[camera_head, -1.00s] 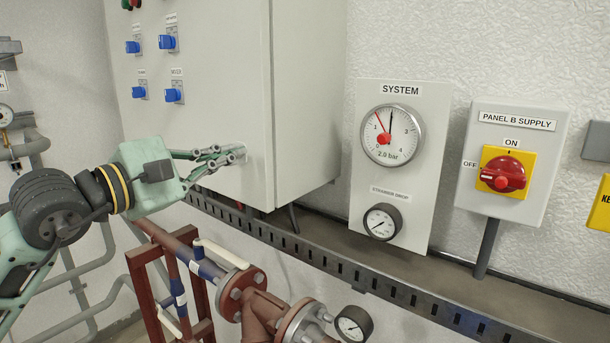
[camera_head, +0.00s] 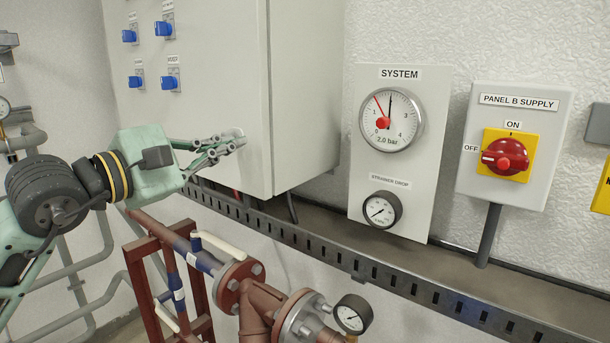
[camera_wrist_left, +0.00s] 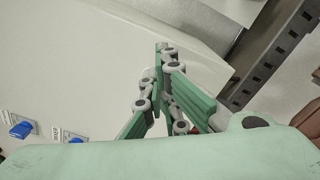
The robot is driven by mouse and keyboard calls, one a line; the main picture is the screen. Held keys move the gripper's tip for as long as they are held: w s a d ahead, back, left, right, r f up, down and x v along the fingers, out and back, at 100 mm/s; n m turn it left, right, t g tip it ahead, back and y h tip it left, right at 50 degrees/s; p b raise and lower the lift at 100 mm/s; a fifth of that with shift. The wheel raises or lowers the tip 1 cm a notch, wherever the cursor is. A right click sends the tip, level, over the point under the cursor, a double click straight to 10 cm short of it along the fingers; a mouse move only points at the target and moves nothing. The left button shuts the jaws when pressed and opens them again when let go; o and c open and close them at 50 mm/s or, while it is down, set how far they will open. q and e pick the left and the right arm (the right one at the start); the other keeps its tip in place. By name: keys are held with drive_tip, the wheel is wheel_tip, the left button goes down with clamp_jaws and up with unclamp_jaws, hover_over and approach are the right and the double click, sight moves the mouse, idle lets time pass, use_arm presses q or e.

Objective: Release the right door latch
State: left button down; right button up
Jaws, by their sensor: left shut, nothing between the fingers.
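The grey cabinet (camera_head: 205,50) fills the upper left of the head view, with its front door facing me. My left gripper (camera_head: 238,140) is at the lower right part of this door, close to its right edge. Its green fingers are shut with nothing seen between them. The wrist view shows the fingertips (camera_wrist_left: 166,48) close to the pale door face (camera_wrist_left: 95,60). I cannot tell whether they touch it. I cannot make out the right door latch clearly; the fingers cover the door there. My right gripper is not in view.
Several blue switches (camera_head: 163,28) are on the door's upper left. A slotted cable tray (camera_head: 330,262) runs below the cabinet, with red-brown pipework (camera_head: 262,310) in front. Right of the cabinet are the SYSTEM gauge panel (camera_head: 437,150) and the PANEL B SUPPLY box (camera_head: 548,120).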

use_arm(q)
drive_tip(key=shift+d+f+b, duration=0.15)
drive_tip(key=shift+d+b, duration=0.1)
drive_tip(key=shift+b, duration=0.05)
idle(0.4)
drive_tip(key=shift+s, duration=0.15)
drive_tip(key=b+v, duration=0.3)
drive_tip(key=v, duration=0.3)
drive_tip(key=shift+d, duration=0.1)
